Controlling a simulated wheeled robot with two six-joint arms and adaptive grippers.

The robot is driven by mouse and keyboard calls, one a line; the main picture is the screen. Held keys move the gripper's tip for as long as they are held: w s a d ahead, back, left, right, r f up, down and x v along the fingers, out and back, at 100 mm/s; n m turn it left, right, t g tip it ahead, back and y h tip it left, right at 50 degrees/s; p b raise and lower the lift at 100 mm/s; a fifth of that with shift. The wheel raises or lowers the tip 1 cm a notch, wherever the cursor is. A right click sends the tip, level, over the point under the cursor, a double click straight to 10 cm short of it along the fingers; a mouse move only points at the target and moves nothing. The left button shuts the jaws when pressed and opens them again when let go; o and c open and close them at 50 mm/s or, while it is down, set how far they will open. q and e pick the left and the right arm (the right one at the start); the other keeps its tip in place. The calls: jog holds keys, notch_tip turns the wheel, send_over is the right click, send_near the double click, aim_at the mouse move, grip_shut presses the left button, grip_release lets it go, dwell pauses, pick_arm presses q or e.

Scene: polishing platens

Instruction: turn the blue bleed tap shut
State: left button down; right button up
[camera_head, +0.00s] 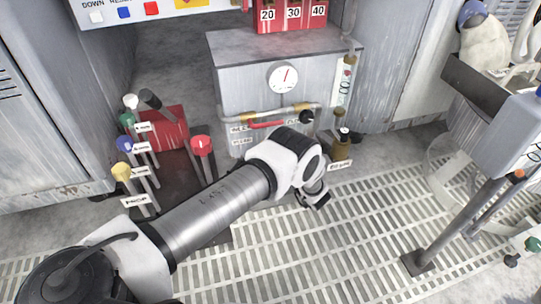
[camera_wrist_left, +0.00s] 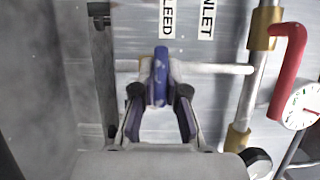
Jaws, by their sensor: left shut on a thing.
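The blue bleed tap handle (camera_wrist_left: 161,74) shows in the left wrist view, beside the label ending in "LEED" (camera_wrist_left: 167,18). The handle points up in that picture, across a thin pale pipe (camera_wrist_left: 222,68). My left gripper (camera_wrist_left: 160,98) is shut on the handle's lower part, one finger on each side. In the head view my left gripper (camera_head: 314,195) is at the lower front of the grey cabinet. The blue tap is hidden there behind my wrist. My right gripper is not in view.
A red inlet lever (camera_wrist_left: 287,72) and a brass-fitted pipe are close on the right in the wrist view, with a gauge (camera_head: 283,77) nearby. Several coloured levers (camera_head: 127,146) stand at left. A brass fitting (camera_head: 341,146) stands right of my wrist. The floor grating (camera_head: 350,250) is open.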

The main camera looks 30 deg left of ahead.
pick_arm(q)
jog(key=c, duration=1.2)
grip_release()
jog(key=shift+d, duration=0.1)
jog(key=v, duration=1.1)
jog(key=shift+s+d, duration=0.2)
jog(key=shift+d, duration=0.15)
